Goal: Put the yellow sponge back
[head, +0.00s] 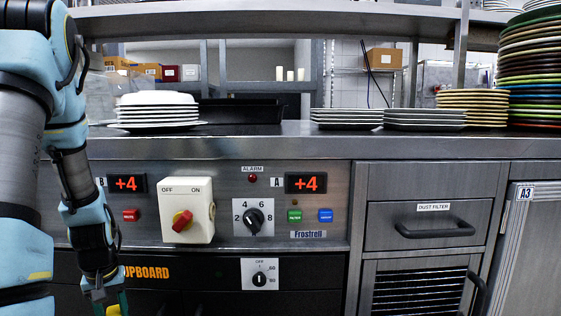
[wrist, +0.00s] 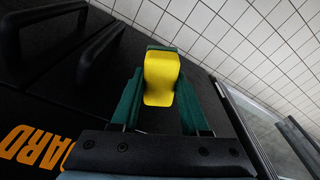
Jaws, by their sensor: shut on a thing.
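The yellow sponge (wrist: 161,78) is held between the green fingers of my gripper (wrist: 160,85) in the wrist view. My gripper is shut on it. In the head view my gripper (head: 108,300) hangs at the bottom left, in front of the dark cupboard front, and is cut off by the lower edge. A small yellow part of the sponge (head: 113,310) shows there. The place where the sponge belongs cannot be made out.
The black cupboard front (head: 190,300) has dark handles (wrist: 95,50) near my gripper in the wrist view. Plate stacks (head: 472,107) stand on the steel counter (head: 270,146). A drawer (head: 425,207) is at right.

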